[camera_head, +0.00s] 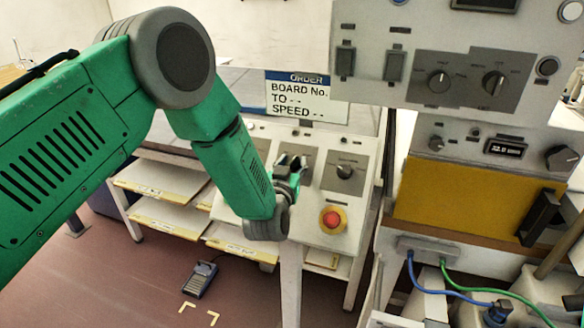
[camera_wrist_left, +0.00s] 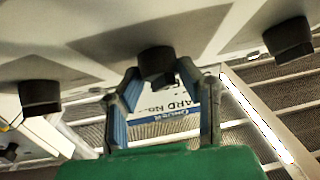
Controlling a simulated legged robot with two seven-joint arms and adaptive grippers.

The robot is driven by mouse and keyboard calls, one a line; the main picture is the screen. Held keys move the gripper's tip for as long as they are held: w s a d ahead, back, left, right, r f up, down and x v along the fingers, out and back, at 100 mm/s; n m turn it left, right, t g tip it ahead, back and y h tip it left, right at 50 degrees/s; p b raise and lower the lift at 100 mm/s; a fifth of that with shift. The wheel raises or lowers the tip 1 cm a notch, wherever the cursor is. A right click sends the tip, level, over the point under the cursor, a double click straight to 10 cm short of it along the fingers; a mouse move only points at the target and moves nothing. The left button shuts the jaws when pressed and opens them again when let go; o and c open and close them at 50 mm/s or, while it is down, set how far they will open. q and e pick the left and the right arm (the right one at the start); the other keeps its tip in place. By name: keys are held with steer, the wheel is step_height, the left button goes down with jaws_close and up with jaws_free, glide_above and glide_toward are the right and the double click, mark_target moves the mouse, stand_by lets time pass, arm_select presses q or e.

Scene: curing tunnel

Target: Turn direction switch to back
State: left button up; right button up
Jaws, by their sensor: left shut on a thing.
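In the head view, my left gripper (camera_head: 291,166) is at the sloped control panel (camera_head: 318,213) below the order sign, over the left part of its top. In the left wrist view, the gripper (camera_wrist_left: 159,95) has its two blue-lined fingers on either side of a black rotary switch (camera_wrist_left: 157,62) and is shut on it. The fingers hide most of this switch in the head view. Its label and pointer direction cannot be read, so I cannot confirm from lettering that it is the direction switch. My right gripper is not in view.
A second black knob (camera_head: 345,171) and a red emergency button (camera_head: 332,219) sit to the right of my gripper. An order sign (camera_head: 307,86) stands behind. A cabinet (camera_head: 470,140) with knobs stands at the right. A foot pedal (camera_head: 200,279) lies on the floor.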

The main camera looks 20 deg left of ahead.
arm_select(q)
steer(key=n+y, duration=0.2)
steer(key=n+g+y+b, duration=0.1)
steer(key=n+y, duration=0.1)
steer(key=n, duration=0.1)
steer(key=shift+d+f, duration=0.15)
steer(key=shift+f, duration=0.05)
steer(key=n+g+y, duration=0.1)
steer(key=n, duration=0.1)
steer(key=n+g+y+b, duration=0.1)
steer(key=n, duration=0.2)
steer(key=shift+d+r+g+y, duration=0.1)
steer(key=shift+g+y, duration=0.2)
steer(key=n+g+y, duration=0.1)
steer(key=n, duration=0.1)
steer(key=n+g, duration=0.1)
steer(key=n, duration=0.1)
steer(key=shift+w+r+g+y, duration=0.1)
steer(key=shift+g+y, duration=0.3)
steer(key=shift+d+n+g, duration=0.1)
steer(key=shift+n+g, duration=1.4)
steer(key=shift+n, duration=0.5)
steer(key=o, duration=1.1)
steer(key=shift+o, duration=0.2)
steer(key=shift+w+r, duration=0.1)
